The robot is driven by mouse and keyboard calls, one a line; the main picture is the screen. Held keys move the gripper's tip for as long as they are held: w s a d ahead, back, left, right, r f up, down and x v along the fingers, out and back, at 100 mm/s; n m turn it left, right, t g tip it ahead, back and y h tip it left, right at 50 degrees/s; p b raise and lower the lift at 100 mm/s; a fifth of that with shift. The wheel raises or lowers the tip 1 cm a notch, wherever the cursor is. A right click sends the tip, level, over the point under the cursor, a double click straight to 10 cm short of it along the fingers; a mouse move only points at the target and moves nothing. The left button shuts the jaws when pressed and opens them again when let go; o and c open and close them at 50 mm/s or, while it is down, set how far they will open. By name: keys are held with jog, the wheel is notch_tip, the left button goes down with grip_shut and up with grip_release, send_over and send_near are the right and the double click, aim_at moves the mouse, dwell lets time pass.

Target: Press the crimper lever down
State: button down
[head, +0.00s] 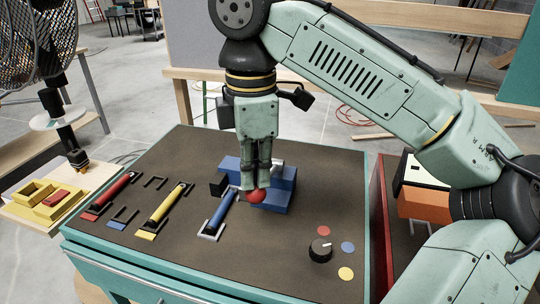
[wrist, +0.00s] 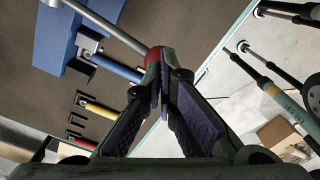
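The crimper is a blue stepped block (head: 277,197) on the brown bench top, right of its middle. It also shows at the upper left in the wrist view (wrist: 52,42). Its grey lever rod (wrist: 112,27) ends in a red ball knob (head: 256,197), which the wrist view shows at the fingertips (wrist: 152,57). My gripper (head: 257,184) points down with its fingertips at the top of the knob. In the wrist view the fingers (wrist: 163,82) come together with only a narrow gap. The fingers partly hide the knob, so exact contact is unclear.
Red (head: 114,191), yellow (head: 170,203) and blue (head: 224,208) handles lie left of the crimper. A black dial (head: 320,249) and coloured discs are at front right. A yellow tray (head: 24,205) stands off the bench's left side. The front middle is clear.

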jog(key=shift+f, duration=0.15)
jog(key=shift+s+f+b, duration=0.2)
jog(key=shift+f+b, duration=0.1)
jog(key=shift+f, duration=0.65)
jog(key=shift+a+f, duration=0.1)
jog(key=shift+f, duration=0.35)
jog(key=shift+r+p, duration=2.6)
jog(key=shift+p, duration=0.5)
notch_tip(320, 180, up, 2)
jog(key=shift+r+p, duration=0.1)
jog(key=shift+p, duration=0.55)
notch_tip(320, 180, up, 7)
